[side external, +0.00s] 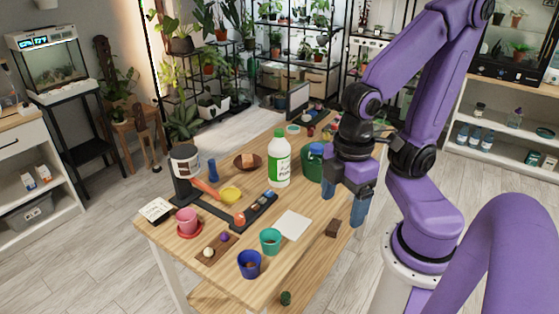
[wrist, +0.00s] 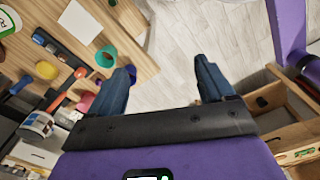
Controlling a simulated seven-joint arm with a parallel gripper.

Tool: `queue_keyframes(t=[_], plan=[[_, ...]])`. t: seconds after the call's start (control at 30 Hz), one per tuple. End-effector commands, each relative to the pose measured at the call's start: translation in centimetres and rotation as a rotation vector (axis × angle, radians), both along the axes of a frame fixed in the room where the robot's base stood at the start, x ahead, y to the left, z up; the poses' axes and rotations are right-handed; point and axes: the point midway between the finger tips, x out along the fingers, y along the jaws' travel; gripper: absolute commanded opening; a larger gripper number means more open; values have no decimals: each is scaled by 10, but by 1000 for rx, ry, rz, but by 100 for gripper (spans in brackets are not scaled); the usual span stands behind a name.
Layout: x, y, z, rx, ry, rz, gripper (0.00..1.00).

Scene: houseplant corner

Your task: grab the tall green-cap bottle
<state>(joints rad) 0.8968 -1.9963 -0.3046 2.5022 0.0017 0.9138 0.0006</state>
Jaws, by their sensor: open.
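The tall white bottle (side external: 279,162) with a green cap and green label stands upright near the middle of the wooden table. In the wrist view only part of a white bottle with a green label (wrist: 12,20) shows, cut off at the top left corner. My gripper (side external: 343,210) is at the table's right side, to the right of the bottle and apart from it. Its blue fingers point down. In the wrist view my gripper (wrist: 162,70) is open, with only floor and table edge visible between the fingers.
A dark green container (side external: 313,165) stands between the bottle and my gripper. A teal cup (side external: 270,241), blue cup (side external: 249,264) and white sheet (side external: 293,224) are nearer the front.

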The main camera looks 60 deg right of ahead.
Motion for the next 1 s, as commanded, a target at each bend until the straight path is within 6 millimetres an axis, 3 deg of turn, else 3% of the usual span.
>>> queue_keyframes(t=[0.47, 0.53, 0.57, 0.77, 0.87, 1.0], plan=[[0, 0, 0, 0, 0, 0, 82], [0, 0, 0, 0, 0, 0, 98], [0, 0, 0, 0, 0, 0, 100], [0, 0, 0, 0, 1, -1, 100], [1, 6, -3, 19, 10, -25, 100], [11, 32, -17, 111, 39, -147, 100]])
